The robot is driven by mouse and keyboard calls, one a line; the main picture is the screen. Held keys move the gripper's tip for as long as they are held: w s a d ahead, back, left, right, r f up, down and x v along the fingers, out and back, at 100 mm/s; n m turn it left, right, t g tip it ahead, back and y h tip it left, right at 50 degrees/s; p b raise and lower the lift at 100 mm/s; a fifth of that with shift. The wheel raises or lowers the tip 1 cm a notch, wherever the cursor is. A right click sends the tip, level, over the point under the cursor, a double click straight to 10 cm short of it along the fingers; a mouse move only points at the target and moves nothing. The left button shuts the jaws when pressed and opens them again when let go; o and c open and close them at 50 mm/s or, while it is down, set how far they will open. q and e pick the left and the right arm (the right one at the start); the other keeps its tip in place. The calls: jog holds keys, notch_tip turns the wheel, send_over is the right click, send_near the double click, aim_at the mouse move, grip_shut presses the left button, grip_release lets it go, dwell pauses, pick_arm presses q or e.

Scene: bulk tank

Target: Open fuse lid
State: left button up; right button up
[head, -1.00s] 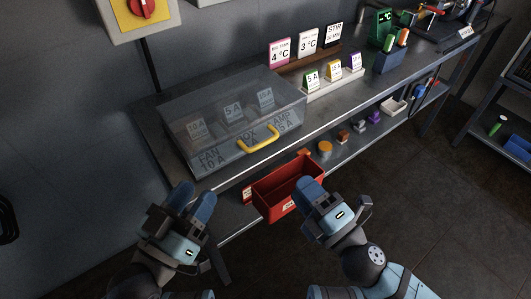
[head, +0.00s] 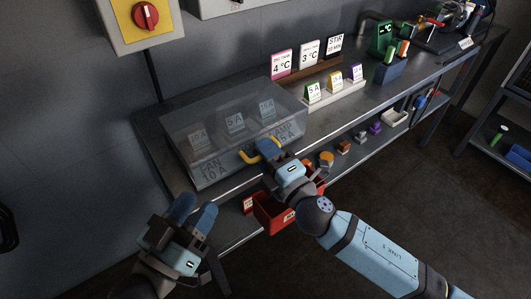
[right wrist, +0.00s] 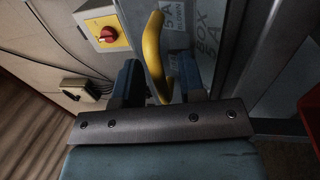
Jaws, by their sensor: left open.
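The fuse lid (head: 210,118) is a clear box-shaped cover on the steel bench, and it is down over several labelled fuse holders. Its yellow handle (head: 250,157) is on the front face. In the right wrist view the handle (right wrist: 155,55) stands between the two fingers of my right gripper (right wrist: 158,85). The fingers are apart, with a gap visible on each side of the handle. In the head view my right gripper (head: 276,152) is at the handle and hides its right part. My left gripper (head: 192,212) is open and empty, in front of the bench's left end.
A red bin (head: 275,212) is below the bench front, partly hidden by my right arm. Label cards (head: 308,53) stand on the bench right of the lid. A red rotary switch (head: 145,15) is on the wall at upper left.

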grip_shut()
